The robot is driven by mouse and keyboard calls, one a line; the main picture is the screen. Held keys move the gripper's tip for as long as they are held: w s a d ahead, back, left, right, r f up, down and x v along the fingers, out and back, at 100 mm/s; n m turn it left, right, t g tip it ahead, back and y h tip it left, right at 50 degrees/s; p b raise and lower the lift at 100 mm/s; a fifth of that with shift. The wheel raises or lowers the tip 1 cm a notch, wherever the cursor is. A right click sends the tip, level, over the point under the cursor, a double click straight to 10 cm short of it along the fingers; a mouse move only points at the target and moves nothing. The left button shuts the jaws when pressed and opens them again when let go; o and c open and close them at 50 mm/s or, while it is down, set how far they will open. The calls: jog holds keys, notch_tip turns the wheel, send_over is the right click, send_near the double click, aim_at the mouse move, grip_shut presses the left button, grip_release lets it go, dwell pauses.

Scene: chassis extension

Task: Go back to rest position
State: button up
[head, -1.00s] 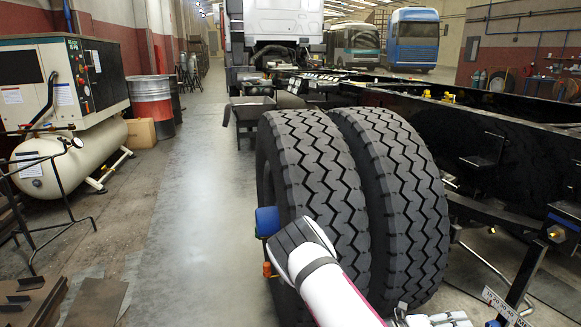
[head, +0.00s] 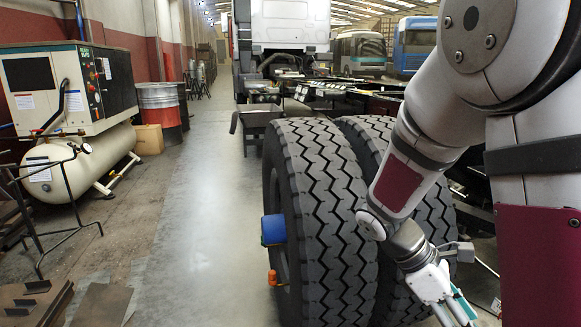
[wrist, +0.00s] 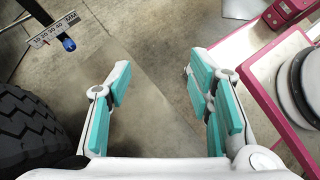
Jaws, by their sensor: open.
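My gripper (head: 450,305) is at the lower right of the head view, in front of the right tyre and pointing down. Its fingertips are partly cut off by the picture's bottom edge there. In the wrist view my gripper (wrist: 160,85) shows two teal-padded fingers spread wide apart. Nothing is between them but bare concrete floor. My arm is folded across the right side of the head view, with the elbow high.
Two large truck tyres (head: 325,200) stand behind the gripper; a tyre (wrist: 35,125) also shows at the wrist view's left. A blue cylinder (head: 273,229) sits at the tyre's left side. A compressor (head: 75,120) stands far left. The grey aisle floor (head: 205,220) is clear.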

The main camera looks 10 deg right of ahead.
jog(key=s+a+r+m+t+y, duration=0.35)
jog(key=s+a+r+m, duration=0.2)
jog(key=s+a, duration=0.3)
jog(key=s+a+r+m+t+y, duration=0.2)
jog(key=s+a+r+m+y, duration=0.25)
jog(key=s+a+m, duration=0.35)
notch_tip(320, 180, up, 34)
jog(key=s+n+t+p, duration=0.1)
jog(key=t+p, duration=0.3)
jog(key=p, duration=2.8)
jog(key=shift+d+n+h, duration=0.3)
jog(key=shift+n+h, duration=0.1)
jog(key=shift+n, duration=0.15)
jog(key=shift+f, duration=0.1)
